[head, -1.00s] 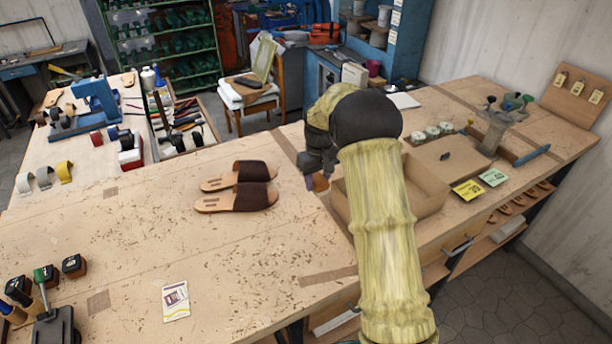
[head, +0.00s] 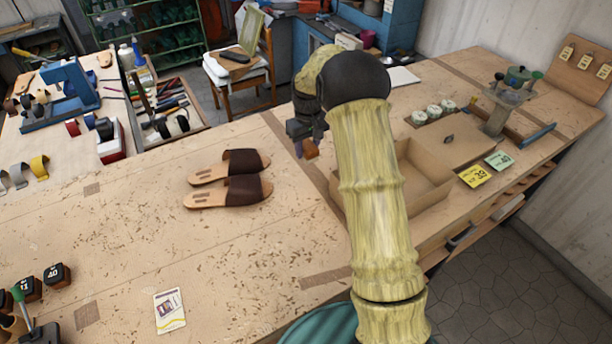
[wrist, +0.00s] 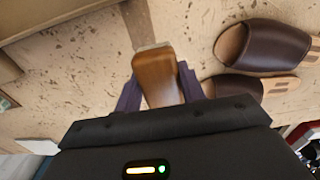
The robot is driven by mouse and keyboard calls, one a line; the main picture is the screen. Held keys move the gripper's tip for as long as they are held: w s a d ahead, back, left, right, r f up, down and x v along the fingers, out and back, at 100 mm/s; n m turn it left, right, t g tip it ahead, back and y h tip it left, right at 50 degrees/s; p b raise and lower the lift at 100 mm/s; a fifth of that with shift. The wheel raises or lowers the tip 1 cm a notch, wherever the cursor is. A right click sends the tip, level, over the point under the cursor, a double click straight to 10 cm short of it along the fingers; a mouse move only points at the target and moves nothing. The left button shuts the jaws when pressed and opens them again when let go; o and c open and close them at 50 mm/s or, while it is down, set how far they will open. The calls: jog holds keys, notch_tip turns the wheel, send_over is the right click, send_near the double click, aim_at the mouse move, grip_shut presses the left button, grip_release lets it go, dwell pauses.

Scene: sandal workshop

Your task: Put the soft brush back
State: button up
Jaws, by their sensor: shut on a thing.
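My gripper (head: 305,149) is above the workbench, just right of the brown sandals. It is shut on a wooden-handled thing, which I take to be the soft brush (wrist: 157,75). Its brown wooden end sticks out between the purple fingers in the wrist view, and it also shows small and brown in the head view (head: 311,149).
A pair of brown sandals (head: 243,191) lies left of my gripper. An open cardboard box (head: 425,205) stands to the right, partly behind my arm. Price cards (head: 474,176) lie beyond it. A small card (head: 169,310) lies at the front. The bench's middle front is clear.

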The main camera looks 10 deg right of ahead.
jog(key=p, duration=0.2)
send_over(307, 179)
notch_tip(307, 179, down, 6)
jog(key=shift+s+f, duration=0.1)
jog(key=shift+f+p, duration=0.55)
jog(key=shift+f, duration=1.3)
jog(key=shift+f, duration=0.15)
jog(key=o, duration=1)
jog(key=shift+c, duration=0.2)
notch_tip(307, 179, up, 12)
jog(key=b, duration=0.4)
jog(key=shift+r, duration=0.2)
